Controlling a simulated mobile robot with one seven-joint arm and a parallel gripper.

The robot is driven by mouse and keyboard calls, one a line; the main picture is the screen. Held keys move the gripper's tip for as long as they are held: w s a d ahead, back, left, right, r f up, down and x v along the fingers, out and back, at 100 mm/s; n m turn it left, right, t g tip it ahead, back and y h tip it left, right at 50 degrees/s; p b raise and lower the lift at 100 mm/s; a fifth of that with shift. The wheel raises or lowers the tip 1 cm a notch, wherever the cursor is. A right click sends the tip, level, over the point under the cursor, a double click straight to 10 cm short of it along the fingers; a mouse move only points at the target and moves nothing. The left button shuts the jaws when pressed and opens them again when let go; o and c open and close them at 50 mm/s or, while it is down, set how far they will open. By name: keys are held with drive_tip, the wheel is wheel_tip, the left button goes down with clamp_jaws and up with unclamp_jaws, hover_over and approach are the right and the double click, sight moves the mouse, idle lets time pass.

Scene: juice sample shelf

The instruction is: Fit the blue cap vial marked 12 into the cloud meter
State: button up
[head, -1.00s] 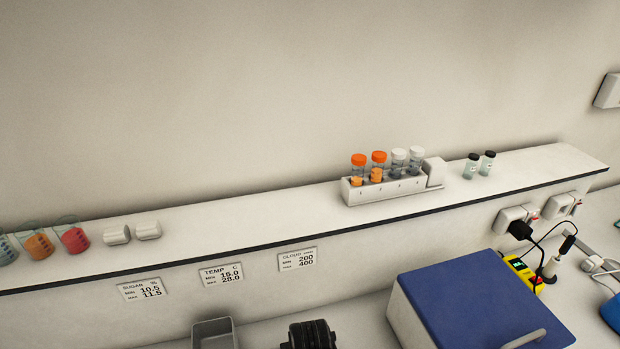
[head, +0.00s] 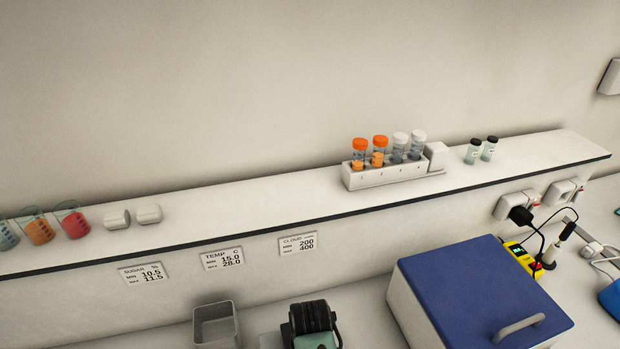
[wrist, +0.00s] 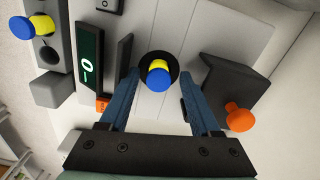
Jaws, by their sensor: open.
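In the wrist view, a vial with a blue cap and yellow band (wrist: 157,76) stands in a round black opening on a pale grey device (wrist: 150,108). My gripper (wrist: 159,82) is open, its two blue fingers on either side of this vial with gaps. No mark 12 is readable. A dark panel with a green display (wrist: 90,58) stands left of the opening. Another blue and yellow capped piece (wrist: 22,28) sits in a grey block at upper left. I cannot tell for sure which device is the cloud meter. My gripper is not in the head view.
An orange knob (wrist: 239,117) on a dark bracket is right of my fingers. On the shelf, a white rack (head: 385,178) holds orange and white capped vials; two black-capped vials (head: 473,152) stand beside it. A blue-lidded box (head: 480,290) is on the bench below.

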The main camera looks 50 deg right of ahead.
wheel_tip(320, 180, up, 12)
idle(0.4)
drive_tip(key=w+a+r+n+t+h+b, duration=0.1)
drive_tip(key=w+r+n+t+h+b, duration=0.15)
drive_tip(key=w+r+n+t, duration=0.35)
drive_tip(key=w+a+r+n+t+h+b, duration=0.2)
drive_tip(key=w+r+t+b, duration=0.1)
drive_tip(key=w+r, duration=0.6)
drive_tip(key=w+a+r+n+t+b, duration=0.1)
drive_tip(key=w+a+r+n+t, duration=0.2)
drive_tip(key=r, duration=0.5)
drive_tip(key=w+a+r+n+t+b, duration=0.1)
drive_tip(key=a+r+n+t, duration=0.2)
drive_tip(key=a+r+t, duration=0.35)
drive_tip(key=s+a+r+n+t+y+b, duration=0.1)
drive_tip(key=s+a+r+n+t+y, duration=0.1)
drive_tip(key=s+a+r+n+t, duration=0.2)
drive_tip(key=s+a+r+n+t+y+b, duration=0.2)
drive_tip(key=s+a+r+n+t, duration=0.2)
drive_tip(key=r, duration=1.3)
drive_tip(key=s+a+t, duration=0.1)
drive_tip(key=s+a, duration=0.2)
drive_tip(key=s, duration=0.3)
drive_tip(key=shift+a, duration=0.15)
